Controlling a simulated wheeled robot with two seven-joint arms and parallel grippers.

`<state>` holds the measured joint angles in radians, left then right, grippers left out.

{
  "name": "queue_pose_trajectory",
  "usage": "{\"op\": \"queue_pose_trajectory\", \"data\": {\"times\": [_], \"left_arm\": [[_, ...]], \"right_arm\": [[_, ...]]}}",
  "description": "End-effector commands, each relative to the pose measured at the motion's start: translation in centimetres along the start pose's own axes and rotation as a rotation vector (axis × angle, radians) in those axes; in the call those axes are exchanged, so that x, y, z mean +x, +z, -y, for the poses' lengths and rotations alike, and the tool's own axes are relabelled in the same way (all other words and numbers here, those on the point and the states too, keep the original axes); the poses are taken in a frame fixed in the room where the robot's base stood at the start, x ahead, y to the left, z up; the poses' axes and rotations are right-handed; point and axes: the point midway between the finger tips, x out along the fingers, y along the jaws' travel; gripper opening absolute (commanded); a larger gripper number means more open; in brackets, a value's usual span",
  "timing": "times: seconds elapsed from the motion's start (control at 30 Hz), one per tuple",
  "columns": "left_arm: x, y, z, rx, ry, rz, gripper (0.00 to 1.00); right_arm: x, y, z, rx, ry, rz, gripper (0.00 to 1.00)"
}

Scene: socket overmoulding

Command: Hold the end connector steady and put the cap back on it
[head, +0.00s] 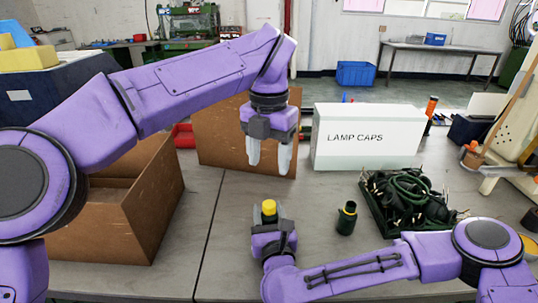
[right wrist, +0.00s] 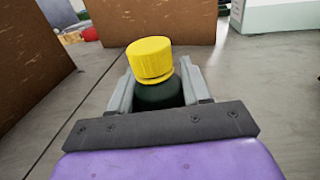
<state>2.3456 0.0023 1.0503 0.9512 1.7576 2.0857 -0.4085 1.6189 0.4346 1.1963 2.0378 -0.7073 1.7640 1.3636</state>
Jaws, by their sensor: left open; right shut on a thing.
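My right gripper (head: 268,223) is shut on a dark green end connector (right wrist: 158,95), held upright between its fingers near the front middle of the table. A yellow ribbed cap (right wrist: 150,58) sits on top of the connector and looks slightly tilted in the right wrist view. The cap also shows in the head view (head: 268,207). Whether it is fully seated I cannot tell. My left gripper (head: 269,163) is open and empty, pointing down, well above the cap in the head view. The connector's lower part is hidden by my right gripper.
Another dark green connector (head: 346,221) stands right of my right gripper. A black tray (head: 376,222) of tangled green cables lies further right. A white LAMP CAPS box (head: 367,155) and a brown board (head: 222,140) stand behind. A brown open box (head: 158,215) is at left.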

Motion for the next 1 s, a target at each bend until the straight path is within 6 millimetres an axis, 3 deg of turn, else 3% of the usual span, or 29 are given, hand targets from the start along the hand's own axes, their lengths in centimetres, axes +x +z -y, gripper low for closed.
{"op": "queue_pose_trajectory", "data": {"times": [0.3,0.33,0.4,0.77,1.0], "left_arm": [[-0.4,0.0,0.0,0.001,0.0,0.0,0.6],[-0.4,0.0,0.0,0.001,0.0,0.0,0.6],[-0.4,0.0,0.0,0.001,0.0,0.0,0.6],[-0.2,0.0,0.0,0.001,0.0,0.0,0.6],[0.5,0.0,0.0,0.0,0.0,0.0,0.6]], "right_arm": [[0.0,0.0,0.0,0.0,0.0,0.0,0.0],[0.0,0.0,0.0,0.0,0.0,0.0,0.57],[0.0,0.0,0.0,0.0,0.0,0.0,0.77],[-0.6,0.0,-0.1,0.0,0.002,0.001,0.77],[-5.4,-0.1,-0.1,0.0,0.004,0.001,0.77]]}}
